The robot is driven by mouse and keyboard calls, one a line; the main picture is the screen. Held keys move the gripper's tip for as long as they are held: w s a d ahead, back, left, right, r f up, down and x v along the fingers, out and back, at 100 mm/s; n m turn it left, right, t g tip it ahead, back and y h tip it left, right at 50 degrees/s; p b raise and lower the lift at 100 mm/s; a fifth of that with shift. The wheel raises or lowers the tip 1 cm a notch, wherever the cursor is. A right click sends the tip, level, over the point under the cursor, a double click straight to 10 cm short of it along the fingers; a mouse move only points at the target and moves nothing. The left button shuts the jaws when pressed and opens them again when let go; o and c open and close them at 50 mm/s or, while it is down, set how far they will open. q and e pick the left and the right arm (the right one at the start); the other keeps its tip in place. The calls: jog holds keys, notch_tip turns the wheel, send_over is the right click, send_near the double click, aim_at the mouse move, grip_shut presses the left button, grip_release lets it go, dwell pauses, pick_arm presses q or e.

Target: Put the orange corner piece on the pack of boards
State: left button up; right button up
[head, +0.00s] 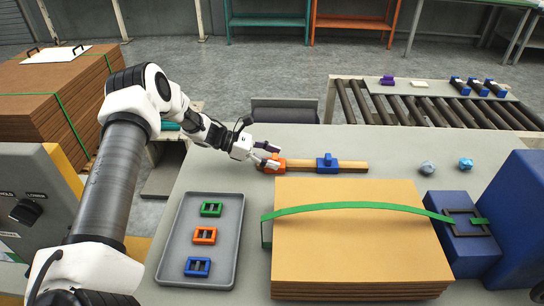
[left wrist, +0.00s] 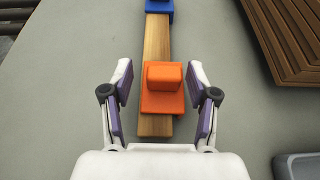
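The orange corner piece (head: 280,166) has a raised block on top and sits near the left end of a wooden bar (head: 300,166) on the grey table. It also shows in the left wrist view (left wrist: 163,90). My left gripper (head: 267,155) is open above it. In the left wrist view the fingers (left wrist: 163,105) stand on both sides of the orange piece, with gaps to it. The pack of boards (head: 350,240) is a tan stack at the front middle, with a green strap (head: 350,208) arching over it. My right gripper is not in view.
A blue corner piece (head: 327,164) sits further right on the bar. A grey tray (head: 226,258) at left holds green, orange and blue buckle-like pieces. A blue device (head: 470,250) stands right of the pack. Two small crumpled lumps (head: 427,167) lie at back right.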

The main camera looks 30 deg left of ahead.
pick_arm(q)
jog(key=shift+r, duration=0.2)
jog(key=v, duration=0.6)
jog(key=shift+a+f, duration=0.2)
jog(key=shift+a, duration=0.15)
jog(key=shift+o, duration=0.5)
jog(key=shift+s+a+r+p, duration=0.1)
jog(key=shift+s+r+p, duration=0.45)
jog(key=shift+p, duration=0.25)
jog(key=x, duration=0.8)
jog(key=shift+w+f, duration=0.15)
jog(key=shift+f, duration=0.05)
jog(key=c, duration=1.2)
jog(key=shift+r, duration=0.1)
